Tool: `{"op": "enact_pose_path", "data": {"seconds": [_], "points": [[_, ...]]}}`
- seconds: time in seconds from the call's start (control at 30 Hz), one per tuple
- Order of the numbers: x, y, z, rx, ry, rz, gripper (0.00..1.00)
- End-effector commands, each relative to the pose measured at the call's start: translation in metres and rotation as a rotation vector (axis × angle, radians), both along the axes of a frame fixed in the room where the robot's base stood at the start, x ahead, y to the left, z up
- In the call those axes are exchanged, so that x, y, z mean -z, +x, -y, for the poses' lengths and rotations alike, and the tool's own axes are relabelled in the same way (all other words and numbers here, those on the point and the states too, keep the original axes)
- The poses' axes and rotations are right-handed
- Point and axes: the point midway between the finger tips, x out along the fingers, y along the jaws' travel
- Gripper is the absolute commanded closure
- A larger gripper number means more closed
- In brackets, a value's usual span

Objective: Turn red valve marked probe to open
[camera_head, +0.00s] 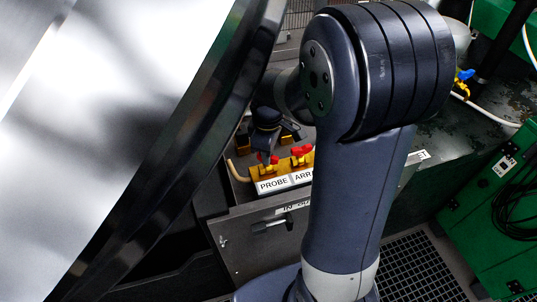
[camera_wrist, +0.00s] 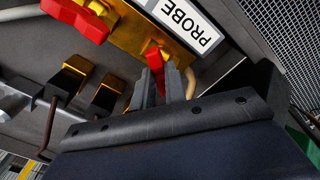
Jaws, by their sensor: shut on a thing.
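The red valve handle (camera_wrist: 155,60) sits on a yellow brass block beside the white PROBE label (camera_wrist: 183,22). In the wrist view my gripper (camera_wrist: 166,85) has its two grey fingers on either side of this handle, shut on it. In the head view the PROBE label (camera_head: 273,185) is on the front of the block, and a bit of the red handle (camera_head: 273,159) shows just above it. My gripper (camera_head: 267,148) comes down onto it from above; its fingertips are mostly hidden there.
A second red valve (camera_head: 301,153) stands just right on the same block, also in the wrist view (camera_wrist: 75,18). A large shiny wheel (camera_head: 120,120) fills the left. A grey cabinet (camera_head: 250,245) is below the valves. Green equipment (camera_head: 495,215) stands at right.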

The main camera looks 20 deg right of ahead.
Motion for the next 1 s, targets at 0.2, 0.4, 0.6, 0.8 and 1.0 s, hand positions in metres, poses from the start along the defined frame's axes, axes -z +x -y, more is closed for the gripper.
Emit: {"op": "enact_pose_path", "data": {"seconds": [0.2, 0.4, 0.6, 0.8, 1.0], "points": [[-0.0007, -0.0002, 0.0, -0.214, 0.001, -0.001, 1.0], [-0.0001, -0.0001, 0.0, -0.261, 0.001, -0.001, 1.0], [-0.0001, -0.0001, 0.0, -0.264, 0.001, -0.001, 1.0], [-0.0009, -0.0002, 0.0, -0.429, 0.001, -0.001, 1.0], [-0.0003, -0.0001, -0.0001, -0.62, 0.001, -0.001, 1.0]]}}
